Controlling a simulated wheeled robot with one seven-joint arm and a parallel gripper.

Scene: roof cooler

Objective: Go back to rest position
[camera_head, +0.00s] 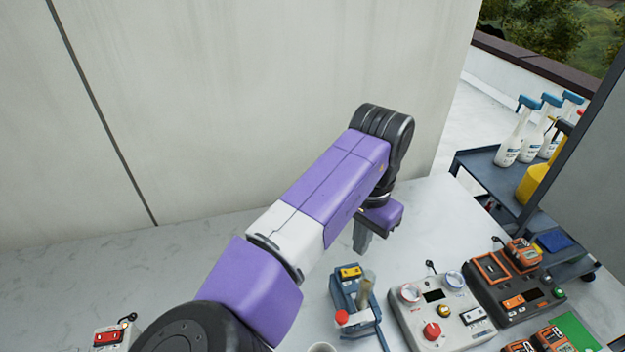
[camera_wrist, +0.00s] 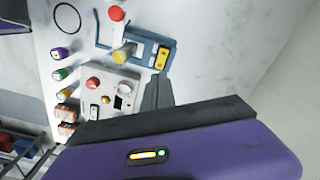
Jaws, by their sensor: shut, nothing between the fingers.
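My gripper (camera_head: 363,238) hangs from the end of my purple arm, over the pale work surface (camera_head: 240,252) and close to the light wall. Its fingers point down and look closed together, with nothing held. In the wrist view a dark finger of my gripper (camera_wrist: 157,92) shows above the purple housing. In the head view the gripper is behind and above a blue-grey device (camera_head: 352,295) with a red knob and a yellow switch. It appears apart from the device. The device also shows in the wrist view (camera_wrist: 145,48).
A grey control box (camera_head: 415,318) with gauges and a red knob stands right of the device. A dark charger unit (camera_head: 500,300) with orange parts is further right. A blue cart (camera_head: 480,165) with spray bottles (camera_head: 515,140) stands behind. The surface left of my arm is mostly bare.

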